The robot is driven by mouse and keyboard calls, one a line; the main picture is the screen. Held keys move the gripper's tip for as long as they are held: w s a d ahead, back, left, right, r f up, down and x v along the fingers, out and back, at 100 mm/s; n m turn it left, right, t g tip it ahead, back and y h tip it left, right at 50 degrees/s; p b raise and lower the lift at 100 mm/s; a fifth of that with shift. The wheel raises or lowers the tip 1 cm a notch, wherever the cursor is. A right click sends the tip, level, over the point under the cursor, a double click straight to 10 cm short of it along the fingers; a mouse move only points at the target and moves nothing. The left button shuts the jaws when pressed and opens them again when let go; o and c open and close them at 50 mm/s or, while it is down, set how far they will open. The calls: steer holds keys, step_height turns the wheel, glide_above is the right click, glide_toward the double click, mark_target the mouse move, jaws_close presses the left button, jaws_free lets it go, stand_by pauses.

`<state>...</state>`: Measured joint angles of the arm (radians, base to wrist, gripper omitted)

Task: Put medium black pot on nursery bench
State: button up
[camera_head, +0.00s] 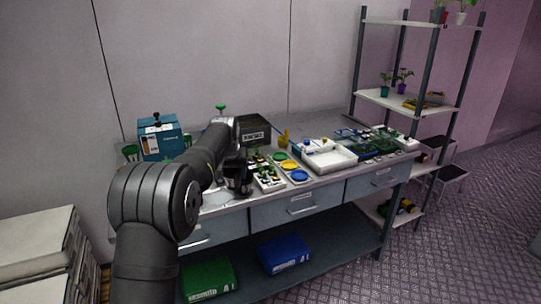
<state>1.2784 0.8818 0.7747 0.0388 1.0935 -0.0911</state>
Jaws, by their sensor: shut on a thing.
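The nursery bench (312,129) is a long grey bench with drawers and a lower shelf; trays and boxes stand on its top. My arm reaches from the lower left over the bench's left half. My gripper (238,178) points down near the front edge, left of the small tray of vials. It is shut on a dark thing, which looks like the medium black pot (243,188). Gripper and pot are both dark and small here, so their outlines run together. I cannot tell whether the pot touches the bench top.
A blue box (158,139) and a dark crate (255,131) stand at the back. Vials (268,175), coloured dishes (289,166) and a white tray (329,158) crowd the middle. Green (208,278) and blue (284,254) bins sit below. A shelf rack (409,104) stands right.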

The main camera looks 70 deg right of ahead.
steer(key=s+d, duration=0.1)
steer(key=s, duration=0.3)
steer(key=shift+m, duration=0.3)
steer(key=shift+w+d+f, duration=0.35)
steer(key=shift+w+f, duration=1.45)
steer(key=shift+f, duration=0.05)
steer(key=shift+w+d+f, duration=0.4)
steer(key=shift+w+f, duration=1.4)
steer(key=shift+w, duration=0.05)
steer(key=shift+w+d+f, duration=0.35)
steer(key=shift+w+f, duration=1.45)
steer(key=shift+f, duration=0.05)
steer(key=shift+f, duration=0.1)
steer(key=o, duration=1)
steer(key=shift+c, duration=0.2)
steer(key=v, duration=1.2)
steer(key=shift+w, duration=0.2)
